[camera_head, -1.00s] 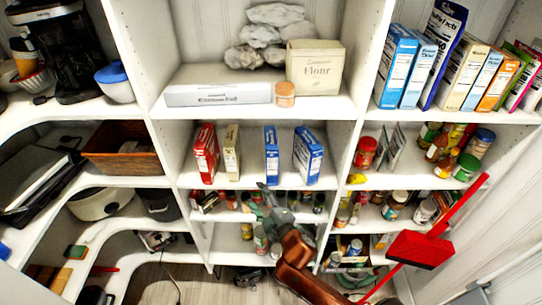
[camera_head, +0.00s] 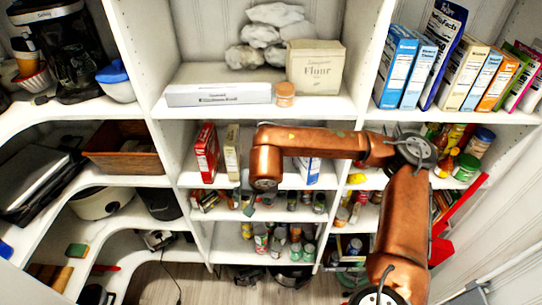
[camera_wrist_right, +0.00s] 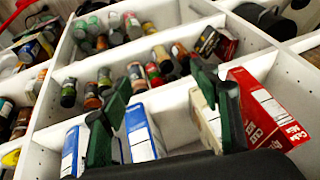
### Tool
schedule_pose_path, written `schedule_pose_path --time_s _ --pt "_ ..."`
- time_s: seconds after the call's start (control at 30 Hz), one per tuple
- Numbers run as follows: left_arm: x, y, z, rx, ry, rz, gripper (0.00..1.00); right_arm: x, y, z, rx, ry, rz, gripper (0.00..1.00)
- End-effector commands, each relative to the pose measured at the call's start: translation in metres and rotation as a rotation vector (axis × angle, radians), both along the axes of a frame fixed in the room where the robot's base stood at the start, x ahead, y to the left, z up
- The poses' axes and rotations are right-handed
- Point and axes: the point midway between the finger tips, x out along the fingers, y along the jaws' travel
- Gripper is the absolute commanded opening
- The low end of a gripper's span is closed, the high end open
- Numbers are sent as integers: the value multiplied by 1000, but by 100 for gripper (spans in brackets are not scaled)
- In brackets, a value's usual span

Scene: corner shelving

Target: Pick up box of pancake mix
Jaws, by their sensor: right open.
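On the middle shelf stand a red box (camera_head: 206,152), a cream box (camera_head: 232,152) and a blue box (camera_head: 313,172). The red box's label in the right wrist view (camera_wrist_right: 268,112) seems to end in "Mix"; I cannot tell for sure which box is pancake mix. My right gripper (camera_head: 247,203) hangs low in front of the shelf, left of centre. In the right wrist view its dark green fingers (camera_wrist_right: 165,105) are spread, with nothing held. The cream box (camera_wrist_right: 206,120) and a blue-and-white box (camera_wrist_right: 143,135) show between and behind them. My left gripper is out of view.
Cans and jars (camera_head: 280,235) fill the lower shelves. A flour bag (camera_head: 315,67) and a long white box (camera_head: 218,94) stand on the shelf above. A red broom or dustpan (camera_head: 450,215) leans at the right. White dividers and shelf edges surround the boxes.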

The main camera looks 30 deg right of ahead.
Motion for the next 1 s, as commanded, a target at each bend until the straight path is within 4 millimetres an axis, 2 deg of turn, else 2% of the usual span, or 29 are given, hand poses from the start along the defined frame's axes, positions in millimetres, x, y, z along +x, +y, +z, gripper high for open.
schedule_pose_path --time_s 0.03,0.1,0.2,0.27,0.5,0.87,1.0 --pt "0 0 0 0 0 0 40 7 -27 15 -87 -30 -19 56" --pt "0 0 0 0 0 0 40 13 -54 29 -176 -53 -39 56" --pt "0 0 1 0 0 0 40 17 -75 40 -243 -65 -58 56" --pt "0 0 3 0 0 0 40 22 -83 43 -258 -66 -63 56" --pt "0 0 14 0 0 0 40 56 -104 44 -258 -65 -65 56" --pt "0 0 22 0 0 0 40 84 -120 43 -257 -65 -62 56" --pt "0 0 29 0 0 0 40 104 -132 44 -256 -65 -64 56"
